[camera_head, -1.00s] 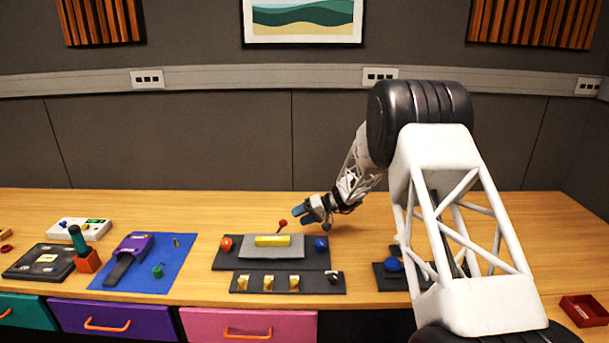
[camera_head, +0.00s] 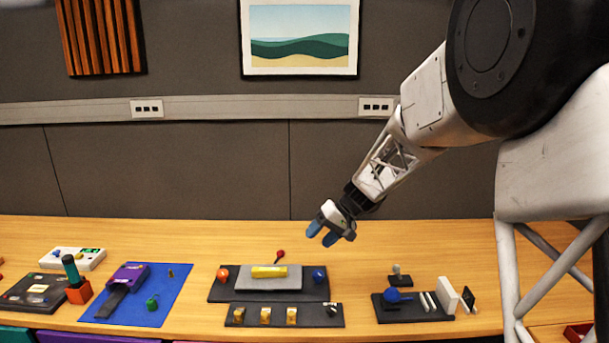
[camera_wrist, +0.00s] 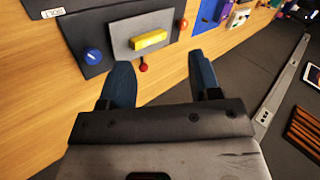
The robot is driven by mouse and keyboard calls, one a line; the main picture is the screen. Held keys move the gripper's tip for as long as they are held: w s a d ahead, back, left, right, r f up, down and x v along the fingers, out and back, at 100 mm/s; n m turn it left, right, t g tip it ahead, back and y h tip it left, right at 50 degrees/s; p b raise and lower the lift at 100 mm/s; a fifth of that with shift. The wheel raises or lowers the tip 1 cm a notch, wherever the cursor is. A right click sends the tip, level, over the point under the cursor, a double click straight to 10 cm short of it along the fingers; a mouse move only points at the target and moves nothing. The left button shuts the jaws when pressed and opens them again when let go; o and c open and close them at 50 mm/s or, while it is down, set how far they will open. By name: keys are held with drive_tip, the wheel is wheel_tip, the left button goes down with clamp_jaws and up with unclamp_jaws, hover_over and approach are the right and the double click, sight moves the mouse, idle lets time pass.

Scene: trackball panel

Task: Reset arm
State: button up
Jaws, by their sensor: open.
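My gripper (camera_head: 322,235) is in the air above the back of the table, behind and to the right of the dark panel with the yellow bar. Its two blue fingers are apart with nothing between them; they also show in the wrist view (camera_wrist: 164,85). The trackball panel (camera_head: 412,312), a dark plate with a blue ball (camera_head: 391,295), lies to the right on the table, apart from my gripper. A small grey joystick-like part (camera_head: 397,270) stands behind it.
The wooden table (camera_head: 430,240) is bare at the back right. A dark panel (camera_head: 228,291) carries a yellow bar (camera_head: 269,271), a red-tipped lever (camera_head: 280,254) and coloured knobs. A switch strip (camera_head: 279,325) lies in front. A blue mat (camera_head: 170,297) is at left. The wall is behind.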

drive_tip(key=s+d+r+m+t+h, duration=0.15)
drive_tip(key=s+d+r, duration=0.25)
drive_tip(key=s, duration=0.8)
drive_tip(key=s+d+r+h, duration=0.3)
drive_tip(key=s+d+r, duration=0.1)
drive_tip(key=s, duration=0.8)
drive_tip(key=s+d+f+m+t+h, duration=0.1)
drive_tip(key=s+d+h, duration=0.1)
drive_tip(key=s, duration=0.7)
drive_tip(key=s+d+f+m+h, duration=0.1)
drive_tip(key=s+d, duration=0.3)
drive_tip(key=s, duration=0.6)
drive_tip(key=shift+s+t+h, duration=0.15)
drive_tip(key=shift+t+h, duration=0.2)
drive_tip(key=shift+h, duration=0.1)
